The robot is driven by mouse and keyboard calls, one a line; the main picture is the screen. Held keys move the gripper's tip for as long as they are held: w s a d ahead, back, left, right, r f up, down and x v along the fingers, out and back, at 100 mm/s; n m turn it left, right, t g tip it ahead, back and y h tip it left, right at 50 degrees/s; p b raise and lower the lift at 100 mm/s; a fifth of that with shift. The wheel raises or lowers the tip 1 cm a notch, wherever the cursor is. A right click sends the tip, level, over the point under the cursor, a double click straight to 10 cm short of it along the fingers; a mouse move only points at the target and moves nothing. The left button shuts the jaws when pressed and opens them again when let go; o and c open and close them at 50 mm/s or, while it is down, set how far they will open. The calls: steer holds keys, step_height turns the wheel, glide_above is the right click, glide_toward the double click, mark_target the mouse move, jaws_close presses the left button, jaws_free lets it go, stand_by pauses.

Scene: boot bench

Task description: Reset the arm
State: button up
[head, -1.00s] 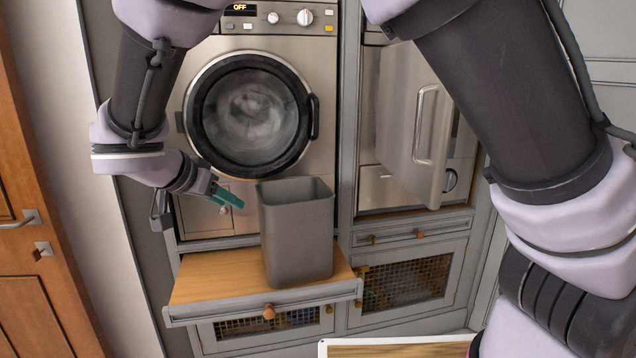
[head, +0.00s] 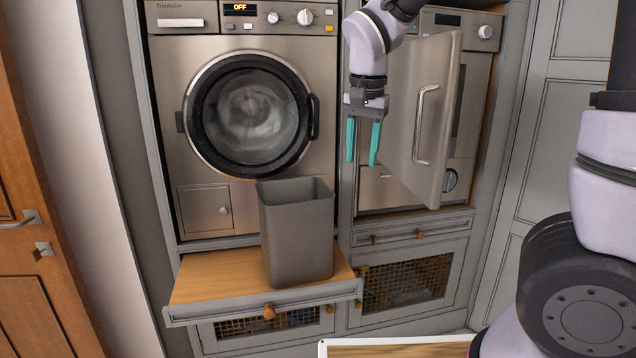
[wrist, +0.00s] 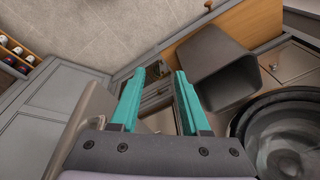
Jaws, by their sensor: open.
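My gripper (head: 363,142) hangs with its teal fingers pointing down, apart and with nothing between them. In the head view it is in front of the cabinet divider, beside the open door of the right-hand appliance. In the wrist view the gripper (wrist: 158,95) also shows open and empty. My arm reaches in from the upper right of the head view, and part of it fills the right edge.
A grey bin (head: 297,232) stands on a pulled-out wooden shelf (head: 205,278), below the washing machine (head: 245,45) with its round door shut. The right appliance's door (head: 428,120) stands open close to my gripper. A white-rimmed board (head: 400,342) lies at the bottom edge.

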steer(key=s+d+r+t+y, duration=0.1)
steer(key=s+d+r+t, duration=0.1)
steer(key=s+d+r, duration=0.2)
steer(key=s+d+r+t+y, duration=0.1)
steer(key=s+d+r+t, duration=0.2)
steer(key=s+d, duration=0.4)
steer(key=d+r, duration=0.1)
steer(key=d, duration=0.3)
steer(key=shift+s+d+r+n, duration=0.15)
steer(key=shift+d+r+n, duration=0.15)
steer(key=shift+r+n, duration=0.1)
stand_by(0.7)
